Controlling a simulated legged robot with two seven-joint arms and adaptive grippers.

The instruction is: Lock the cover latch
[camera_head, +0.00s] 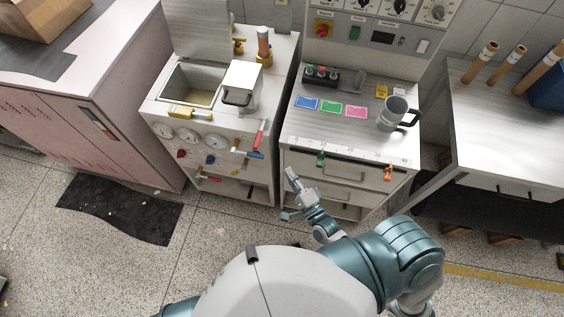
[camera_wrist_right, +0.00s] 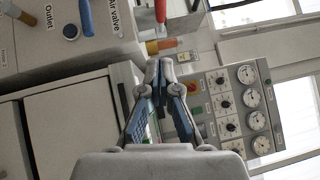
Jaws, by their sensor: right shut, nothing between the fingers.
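The open basin (camera_head: 178,82) sits in the top of the left grey cabinet, with a pale panel (camera_head: 200,32) standing upright behind it. A yellow latch-like piece (camera_head: 190,112) lies at the basin's front edge; I cannot tell its locked state. A white box-shaped part with a dark handle (camera_head: 241,84) stands at the basin's right. My right gripper (camera_head: 291,175) is shut and empty, in front of the cabinets, low and right of the latch piece and apart from it. Its closed fingertips (camera_wrist_right: 160,66) show in the right wrist view. My left gripper is out of view.
Gauges (camera_head: 181,135) and a red-and-blue lever (camera_head: 257,137) project from the left cabinet's front. The right cabinet carries coloured cards (camera_head: 331,107) and a grey mug (camera_head: 393,113). A table with wooden rods (camera_head: 508,65) stands at right. The floor in front is open, with a dark mat (camera_head: 120,208).

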